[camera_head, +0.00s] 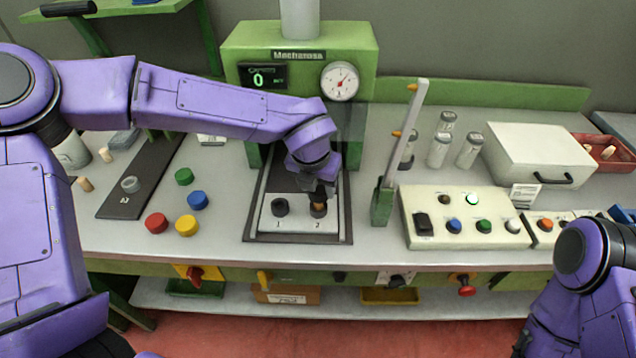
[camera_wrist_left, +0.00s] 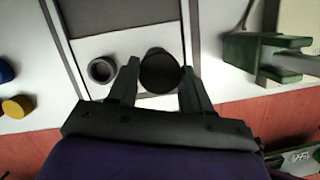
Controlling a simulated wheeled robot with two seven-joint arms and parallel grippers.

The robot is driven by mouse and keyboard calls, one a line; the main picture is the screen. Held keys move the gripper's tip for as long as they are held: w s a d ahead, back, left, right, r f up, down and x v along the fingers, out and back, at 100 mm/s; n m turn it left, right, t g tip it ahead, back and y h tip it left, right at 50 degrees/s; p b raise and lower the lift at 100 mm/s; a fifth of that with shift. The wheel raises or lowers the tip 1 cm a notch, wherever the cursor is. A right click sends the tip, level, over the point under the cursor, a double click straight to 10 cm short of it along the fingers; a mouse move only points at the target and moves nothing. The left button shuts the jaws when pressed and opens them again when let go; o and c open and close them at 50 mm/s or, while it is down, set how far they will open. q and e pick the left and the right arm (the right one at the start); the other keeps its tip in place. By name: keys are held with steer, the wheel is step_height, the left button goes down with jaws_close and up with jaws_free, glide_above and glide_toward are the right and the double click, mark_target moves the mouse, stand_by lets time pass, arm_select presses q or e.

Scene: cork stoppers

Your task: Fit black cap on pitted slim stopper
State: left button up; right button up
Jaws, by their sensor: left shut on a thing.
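My left gripper (camera_head: 320,188) points down over the right-hand socket of the white plate, the one marked 2. In the left wrist view, the left gripper (camera_wrist_left: 159,68) is shut on a round black cap (camera_wrist_left: 161,72), which sits between its two fingertips. A brown cork stopper (camera_head: 318,207) shows a little at socket 2, below the fingers. Pits on it are too small to tell. In the wrist view the cap hides what is under it. I cannot tell whether cap and stopper touch. My right arm is at the lower right; its gripper is out of view.
The empty socket 1 (camera_head: 280,207) is beside it. The green press (camera_head: 300,60) stands behind. A green post (camera_head: 384,200) and button box (camera_head: 465,218) are to the right. Green (camera_head: 184,176), blue (camera_head: 198,200), red (camera_head: 156,222) and yellow (camera_head: 187,225) caps lie left.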

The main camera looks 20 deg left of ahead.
arm_select(q)
steer(key=shift+f+b, duration=0.75)
steer(key=shift+f, duration=0.4)
stand_by(1.0)
steer(key=o, duration=1.1)
steer(key=b+v, duration=0.1)
steer(key=v, duration=0.9)
steer(key=shift+r, duration=0.25)
